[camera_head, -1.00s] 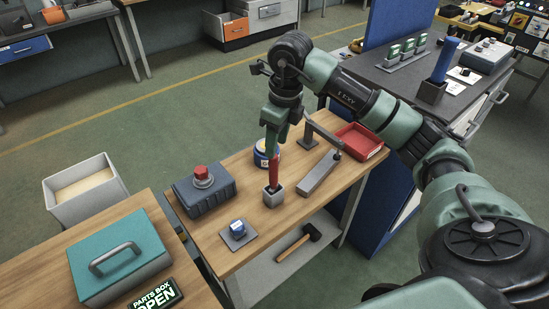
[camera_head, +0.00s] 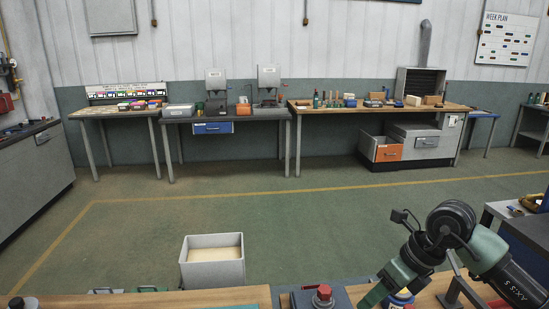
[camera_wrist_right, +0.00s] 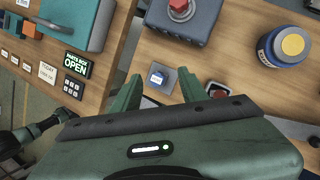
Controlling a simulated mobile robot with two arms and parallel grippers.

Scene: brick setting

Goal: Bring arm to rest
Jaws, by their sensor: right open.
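My right arm enters the head view at the lower right, bent at a dark joint. Its green gripper (camera_head: 372,298) points down and left, and the tips are cut off by the lower edge. In the right wrist view the two green fingers of this gripper (camera_wrist_right: 160,90) are apart with nothing held between them. A small grey holder with something red in it (camera_wrist_right: 218,90) stands just right of the right finger. My left gripper is not seen.
A dark case with a red knob (camera_wrist_right: 180,12) and a blue tub (camera_wrist_right: 284,46) stand on the wooden bench. A teal box (camera_wrist_right: 72,22) and an open sign (camera_wrist_right: 76,65) lie left. A grey bin (camera_head: 212,262) stands on the floor, with open floor beyond it.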

